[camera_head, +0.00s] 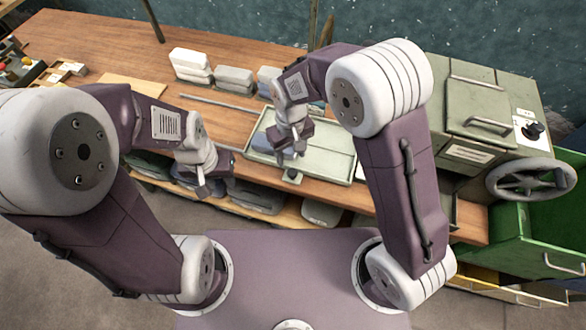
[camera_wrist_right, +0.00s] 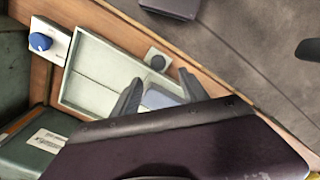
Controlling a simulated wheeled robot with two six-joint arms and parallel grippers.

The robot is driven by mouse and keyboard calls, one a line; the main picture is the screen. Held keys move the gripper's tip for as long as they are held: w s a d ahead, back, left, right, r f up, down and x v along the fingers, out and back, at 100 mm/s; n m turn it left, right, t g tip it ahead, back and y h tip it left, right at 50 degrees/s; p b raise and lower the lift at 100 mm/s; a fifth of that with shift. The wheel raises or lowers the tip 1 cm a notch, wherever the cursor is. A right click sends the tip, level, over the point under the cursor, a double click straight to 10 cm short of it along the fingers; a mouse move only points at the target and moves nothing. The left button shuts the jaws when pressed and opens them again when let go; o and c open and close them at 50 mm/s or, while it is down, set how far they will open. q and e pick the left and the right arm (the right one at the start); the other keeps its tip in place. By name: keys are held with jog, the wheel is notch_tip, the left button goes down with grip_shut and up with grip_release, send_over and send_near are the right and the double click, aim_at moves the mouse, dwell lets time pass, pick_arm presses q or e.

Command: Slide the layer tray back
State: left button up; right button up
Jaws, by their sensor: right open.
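A small block with a dark knob (camera_head: 291,176) sits at the tray's front edge; the knob is clear of the fingers in the right wrist view (camera_wrist_right: 157,61). My right gripper (camera_head: 291,149) is over the left part of the tray, with its fingers apart in the right wrist view (camera_wrist_right: 162,92). A grey-blue piece (camera_wrist_right: 160,98) shows between them. My left gripper (camera_head: 203,187) hangs near the bench's front edge, left of the tray; its fingers are unclear.
The green machine (camera_head: 480,115) with a handwheel (camera_head: 531,179) stands right of the tray. White and grey packs (camera_head: 190,65) stand behind it, left. A metal rail (camera_head: 217,102) lies on the bench. An open green drawer (camera_head: 535,245) is at right.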

aim_at(292, 171)
jog(key=shift+w+a+f, duration=0.1)
jog(key=shift+f, duration=0.15)
jog(key=f, duration=0.5)
jog(key=f+p, duration=0.1)
jog(key=f, duration=0.2)
jog(key=shift+d+f, duration=0.3)
jog(key=shift+d, duration=0.1)
jog(key=shift+c, duration=1.2)
grip_shut()
jog(key=shift+r, duration=0.1)
